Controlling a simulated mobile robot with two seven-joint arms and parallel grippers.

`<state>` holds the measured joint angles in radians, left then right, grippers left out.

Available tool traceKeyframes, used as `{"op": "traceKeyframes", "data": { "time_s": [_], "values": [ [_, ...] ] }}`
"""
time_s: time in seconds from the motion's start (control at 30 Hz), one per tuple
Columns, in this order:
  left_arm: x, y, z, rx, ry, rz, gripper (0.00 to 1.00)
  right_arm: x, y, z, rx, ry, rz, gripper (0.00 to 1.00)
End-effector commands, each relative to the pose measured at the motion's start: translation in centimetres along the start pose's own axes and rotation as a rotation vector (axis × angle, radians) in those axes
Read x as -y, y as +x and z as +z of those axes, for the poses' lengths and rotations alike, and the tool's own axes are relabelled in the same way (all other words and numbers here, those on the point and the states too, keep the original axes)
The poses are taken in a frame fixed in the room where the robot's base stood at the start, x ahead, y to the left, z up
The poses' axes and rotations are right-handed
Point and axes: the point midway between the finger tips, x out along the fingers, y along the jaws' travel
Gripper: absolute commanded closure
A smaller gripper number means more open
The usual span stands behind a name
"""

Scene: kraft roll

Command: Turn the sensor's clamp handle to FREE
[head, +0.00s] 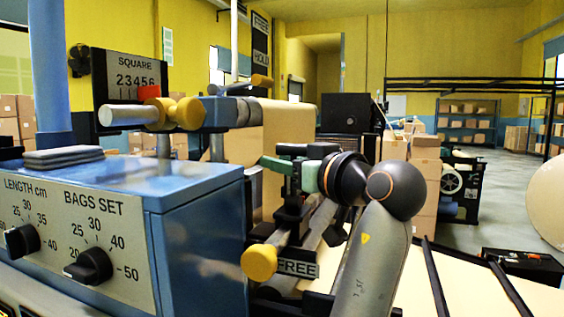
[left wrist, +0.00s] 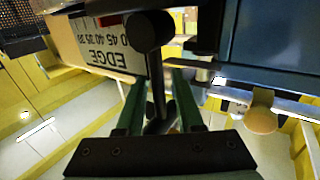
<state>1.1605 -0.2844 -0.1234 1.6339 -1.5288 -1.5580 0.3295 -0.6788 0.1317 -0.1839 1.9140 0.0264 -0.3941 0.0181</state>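My left gripper (head: 290,168), with green fingers, is beside the roll stand to the right of the blue machine. In the left wrist view the fingers (left wrist: 158,92) are apart. A black lever with a rounded end (left wrist: 151,30), which looks like the sensor's clamp handle, appears between them; I cannot tell whether they touch it. A white scale marked EDGE (left wrist: 108,45) is just left of the lever. In the head view a FREE label (head: 298,269) sits low by a yellow knob (head: 260,262). The handle is not clear there, largely behind my gripper. My right gripper is not in view.
The blue machine (head: 200,235) with dials fills the left. A rod with yellow knobs (head: 187,112) lies above it, near a counter marked SQUARE (head: 134,70). A FREE and HOLD sign (head: 260,38) shows higher up. Stacked cartons (head: 425,180) and open floor are behind.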

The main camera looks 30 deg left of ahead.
Motion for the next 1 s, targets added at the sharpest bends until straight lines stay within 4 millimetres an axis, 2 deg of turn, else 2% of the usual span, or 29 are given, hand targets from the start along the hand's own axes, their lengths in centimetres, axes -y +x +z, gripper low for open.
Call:
{"op": "traceKeyframes", "data": {
  "time_s": [0.03, 0.3, 1.0],
  "values": [
    [0.00, -0.02, -0.01, 0.000, 0.000, 0.000, 0.71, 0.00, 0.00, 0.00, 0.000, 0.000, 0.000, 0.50],
    [0.00, -0.05, -0.02, 0.000, 0.000, 0.000, 1.00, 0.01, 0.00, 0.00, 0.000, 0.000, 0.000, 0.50],
    [-0.01, -0.06, -0.04, 0.000, 0.000, 0.001, 1.00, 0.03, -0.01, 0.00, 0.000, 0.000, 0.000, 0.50]
  ]
}}
